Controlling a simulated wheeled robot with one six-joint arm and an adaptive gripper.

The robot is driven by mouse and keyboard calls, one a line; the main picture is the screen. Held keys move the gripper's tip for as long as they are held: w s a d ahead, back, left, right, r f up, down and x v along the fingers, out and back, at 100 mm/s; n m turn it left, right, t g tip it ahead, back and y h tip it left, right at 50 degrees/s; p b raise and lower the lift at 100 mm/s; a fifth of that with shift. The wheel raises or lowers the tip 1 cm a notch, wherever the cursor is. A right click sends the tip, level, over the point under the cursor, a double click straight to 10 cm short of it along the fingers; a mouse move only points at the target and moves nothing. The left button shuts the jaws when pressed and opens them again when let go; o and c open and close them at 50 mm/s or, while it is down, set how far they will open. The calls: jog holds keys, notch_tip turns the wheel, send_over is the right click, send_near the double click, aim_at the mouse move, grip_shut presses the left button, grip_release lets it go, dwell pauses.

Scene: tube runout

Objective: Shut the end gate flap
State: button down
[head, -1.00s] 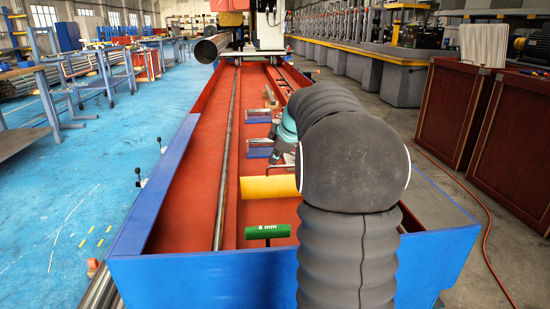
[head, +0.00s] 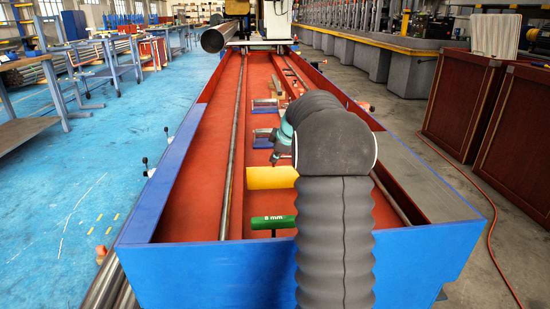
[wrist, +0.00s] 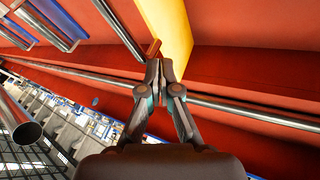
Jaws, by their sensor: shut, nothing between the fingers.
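A yellow plate (head: 270,178) sits across the red trough, left of my arm in the head view; it looks like the end gate flap. It also shows in the wrist view (wrist: 168,32), running up from near the fingers. My gripper (wrist: 153,68) is shut and empty. Its tips are close to a small reddish block (wrist: 152,48) at the plate's lower left edge; I cannot tell whether they touch. In the head view my arm hides most of the gripper.
A green T-shaped piece marked in mm (head: 272,222) stands nearer, by the blue end wall (head: 215,265). A long steel bar (head: 232,140) runs along the trough (head: 205,180). Blue floor is open at left.

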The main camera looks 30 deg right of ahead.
jog(key=shift+r, duration=0.1)
jog(key=s+a+v, duration=0.1)
jog(key=a+v, duration=0.1)
jog(key=v, duration=1)
jog(key=shift+f+b, duration=0.35)
jog(key=shift+b, duration=0.05)
